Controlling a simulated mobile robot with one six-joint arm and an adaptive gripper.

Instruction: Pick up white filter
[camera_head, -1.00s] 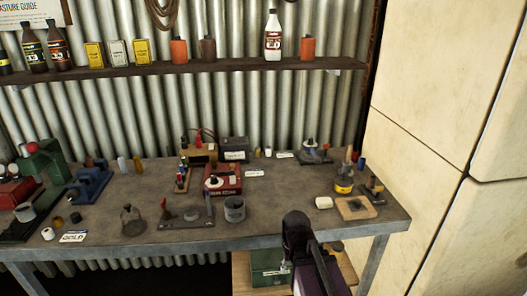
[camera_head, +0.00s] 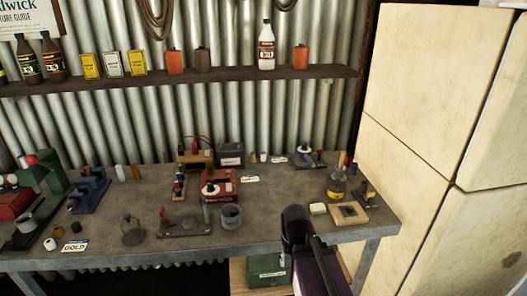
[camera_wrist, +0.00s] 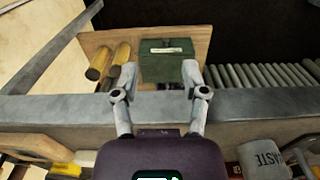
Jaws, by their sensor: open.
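No object is clearly readable as the white filter. Small pale candidates on the bench are a whitish block (camera_head: 318,208) at the front right, a small white cylinder (camera_head: 50,243) at the front left and a white upright piece (camera_head: 119,171) at the back left. My gripper (camera_wrist: 158,70) is open and empty in the wrist view, its fingers spread past the bench's front edge, with a green box (camera_wrist: 167,62) on the low shelf beyond. In the head view my arm covers its fingertips.
The bench (camera_head: 275,222) carries a grey tin (camera_head: 231,217), marked WASTE in the wrist view, a red box (camera_head: 222,192), a wooden frame (camera_head: 349,214) and a yellow-labelled bottle (camera_head: 336,187). A wall shelf (camera_head: 220,77) holds bottles and boxes. A cream cabinet (camera_head: 425,100) stands right.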

